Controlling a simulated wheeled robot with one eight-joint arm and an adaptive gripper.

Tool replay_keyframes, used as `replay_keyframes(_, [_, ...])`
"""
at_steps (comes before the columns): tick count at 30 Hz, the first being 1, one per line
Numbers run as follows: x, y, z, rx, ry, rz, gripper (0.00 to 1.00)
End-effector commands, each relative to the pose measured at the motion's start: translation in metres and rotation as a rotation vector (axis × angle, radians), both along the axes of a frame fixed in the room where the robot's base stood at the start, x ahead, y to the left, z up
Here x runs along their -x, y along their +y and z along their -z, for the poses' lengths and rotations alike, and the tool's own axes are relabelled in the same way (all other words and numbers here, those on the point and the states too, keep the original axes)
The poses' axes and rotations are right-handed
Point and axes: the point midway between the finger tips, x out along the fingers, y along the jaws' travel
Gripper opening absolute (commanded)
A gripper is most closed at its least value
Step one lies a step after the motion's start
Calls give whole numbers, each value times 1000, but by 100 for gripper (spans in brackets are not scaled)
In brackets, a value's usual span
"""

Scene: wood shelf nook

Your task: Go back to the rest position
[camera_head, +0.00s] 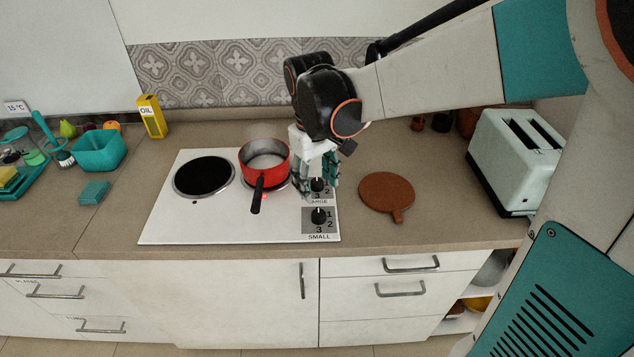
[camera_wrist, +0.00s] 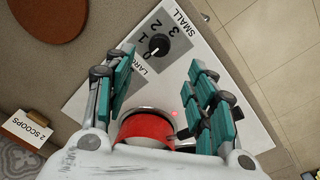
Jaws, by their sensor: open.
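My gripper (camera_head: 317,184) hangs over the right side of the white cooktop (camera_head: 170,225), at the large-burner knob (camera_head: 318,185). Its teal fingers are spread apart with nothing held between them, as the wrist view also shows (camera_wrist: 162,88). Whether a finger touches the knob I cannot tell. The small-burner knob (camera_head: 319,216) is in front of the gripper and shows clear of the fingers in the wrist view (camera_wrist: 159,44). A red pot (camera_head: 270,176) with pale contents stands on the burner just left of the gripper. A small red light glows near its handle.
A brown round board (camera_head: 386,191) lies right of the cooktop, and a toaster (camera_head: 508,160) stands farther right. A yellow oil carton (camera_head: 152,117), teal basin (camera_head: 98,152) and teal sponge (camera_head: 94,192) are at left. A "2 scoops" card (camera_wrist: 27,130) shows in the wrist view.

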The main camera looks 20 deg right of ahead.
Motion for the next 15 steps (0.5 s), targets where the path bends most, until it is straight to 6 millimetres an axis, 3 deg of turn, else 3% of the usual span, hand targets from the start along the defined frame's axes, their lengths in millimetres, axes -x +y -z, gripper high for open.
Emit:
replay_keyframes(5, [2, 1, -11, 0, 0, -1, 51])
replay_keyframes(15, [2, 1, -11, 0, 0, -1, 51])
